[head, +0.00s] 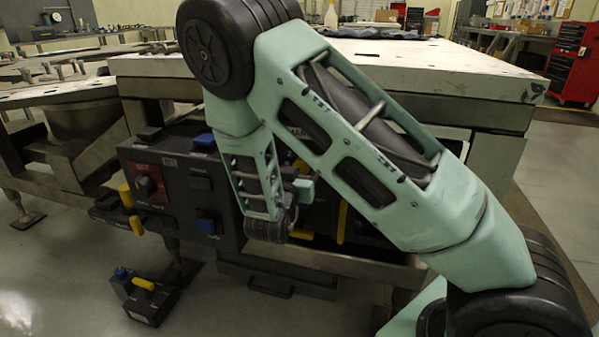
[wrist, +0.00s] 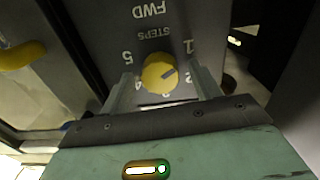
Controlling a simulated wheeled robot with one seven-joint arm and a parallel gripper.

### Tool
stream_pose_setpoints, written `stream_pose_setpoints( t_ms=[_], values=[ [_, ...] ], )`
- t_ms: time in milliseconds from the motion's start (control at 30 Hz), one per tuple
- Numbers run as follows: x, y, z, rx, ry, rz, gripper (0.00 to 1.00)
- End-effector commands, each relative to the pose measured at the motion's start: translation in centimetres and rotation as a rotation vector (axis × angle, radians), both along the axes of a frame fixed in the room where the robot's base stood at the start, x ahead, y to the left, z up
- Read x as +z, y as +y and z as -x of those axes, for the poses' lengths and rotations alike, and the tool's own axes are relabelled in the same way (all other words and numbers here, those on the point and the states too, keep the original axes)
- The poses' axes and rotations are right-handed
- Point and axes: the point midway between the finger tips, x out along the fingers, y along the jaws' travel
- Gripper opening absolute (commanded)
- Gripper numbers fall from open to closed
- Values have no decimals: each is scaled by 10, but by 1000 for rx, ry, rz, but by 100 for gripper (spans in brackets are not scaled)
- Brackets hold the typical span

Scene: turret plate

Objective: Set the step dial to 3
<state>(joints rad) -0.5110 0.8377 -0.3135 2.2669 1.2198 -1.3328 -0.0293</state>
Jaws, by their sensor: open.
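The yellow step dial (wrist: 157,72) sits on a dark panel (wrist: 120,25) in the wrist view, among upside-down white labels reading STEPS, FWD and numbers 1 to 5. Its dark pointer line points right, towards the side with 1 and 2; the exact setting is hard to read. The 3 below the dial is partly hidden by my gripper. My gripper (wrist: 162,76) is open, with one finger on each side of the dial. I cannot tell whether the fingers touch it. In the head view my arm hides the dial.
A smaller box (head: 150,303) with a yellow lever lies on the floor. A yellow handle (wrist: 22,55) is left in the wrist view. A heavy plate table (head: 430,75) stands behind my arm.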

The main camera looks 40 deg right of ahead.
Motion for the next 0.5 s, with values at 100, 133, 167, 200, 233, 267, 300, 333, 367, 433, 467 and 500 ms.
stream_pose_setpoints(
  t_ms=[100, 133, 167, 200, 233, 267, 300, 333, 367, 433, 467, 500],
  values=[
    [0, 0, 0, 0, 0, 0, 63],
    [0, 0, 0, 0, 0, 0, 57],
    [0, 0, 0, 0, 0, 0, 49],
    [0, 0, 0, 0, 0, 0, 38],
    [0, 0, 0, 0, 0, 0, 30],
    [0, 0, 0, 0, 0, 0, 21],
    [0, 0, 0, 0, 0, 0, 18],
    [0, 0, 0, 0, 0, 0, 18],
    [0, 0, 0, 0, 0, 0, 18],
    [0, 0, 0, 0, -1, -1, 18],
    [0, 0, 0, -1, -2, -2, 18],
    [0, 0, 0, -1, -6, -4, 18]
  ],
)
